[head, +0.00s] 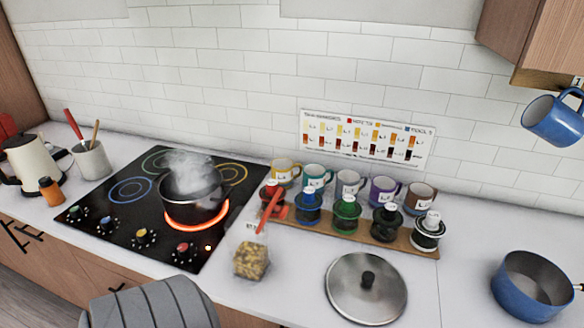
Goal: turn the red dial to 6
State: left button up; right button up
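The red dial (183,251) is the rightmost knob along the front edge of the black cooktop (100,190). Its numbers and pointer are too small to read. A dark pot (192,196) gives off steam on the front right burner (205,222), which glows orange-red. Neither of my grippers shows in the head view, and nothing touches the red dial.
Yellow (144,236), blue (106,222) and green (75,213) dials line up left of the red one. A jar (251,260) stands to the right, near a metal lid (366,288). A grey ribbed shape (150,305) rises at the bottom, below the cooktop.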

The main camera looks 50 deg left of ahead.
aim_at(184, 251)
jog(key=z, duration=1.55)
jog(key=k, duration=2.5)
jog(key=u, duration=0.45)
